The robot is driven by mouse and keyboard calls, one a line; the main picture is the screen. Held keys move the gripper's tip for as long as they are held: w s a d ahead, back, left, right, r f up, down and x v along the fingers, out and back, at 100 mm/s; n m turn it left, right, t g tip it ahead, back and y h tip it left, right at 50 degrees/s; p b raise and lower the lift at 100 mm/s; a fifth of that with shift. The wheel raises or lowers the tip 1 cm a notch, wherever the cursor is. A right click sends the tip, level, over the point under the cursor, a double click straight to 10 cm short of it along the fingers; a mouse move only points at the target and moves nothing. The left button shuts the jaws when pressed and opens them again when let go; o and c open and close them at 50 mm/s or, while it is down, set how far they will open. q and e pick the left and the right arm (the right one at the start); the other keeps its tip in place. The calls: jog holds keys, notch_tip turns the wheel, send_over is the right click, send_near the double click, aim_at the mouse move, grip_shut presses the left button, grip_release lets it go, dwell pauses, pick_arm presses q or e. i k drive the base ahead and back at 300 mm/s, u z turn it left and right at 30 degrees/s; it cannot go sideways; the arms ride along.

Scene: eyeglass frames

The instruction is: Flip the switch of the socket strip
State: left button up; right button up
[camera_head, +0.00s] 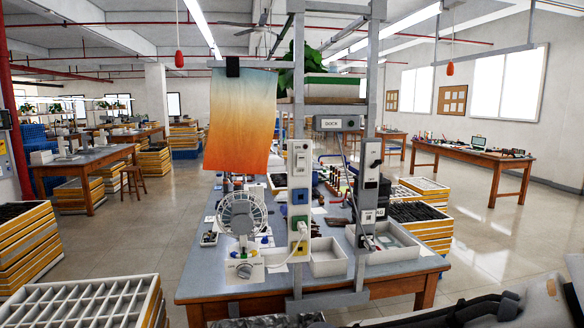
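A grey metal frame with two uprights stands at the bench. The left upright carries a tall white strip with sockets (299,160), with blue and green socket boxes below it and a white cable plugged in lower down. The right upright carries a narrow grey strip (369,185) with a dark upper part and small outlets. I cannot tell for sure which is the socket strip, and the switch position is too small to read. No gripper fingers show. Pale and dark parts, likely of my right arm, show at the bottom right.
A blue-grey bench (215,276) holds a white fan (242,214) on a control box, white trays (327,258) and small tools. An orange cloth (239,120) hangs at the left. Crates (25,250) stand at both sides. Open floor lies left of the bench.

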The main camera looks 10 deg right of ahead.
aim_at(301, 158)
jog(key=z, duration=1.35)
jog(key=k, duration=0.5)
jog(key=u, duration=1.25)
jog(key=i, duration=1)
jog(key=u, duration=0.05)
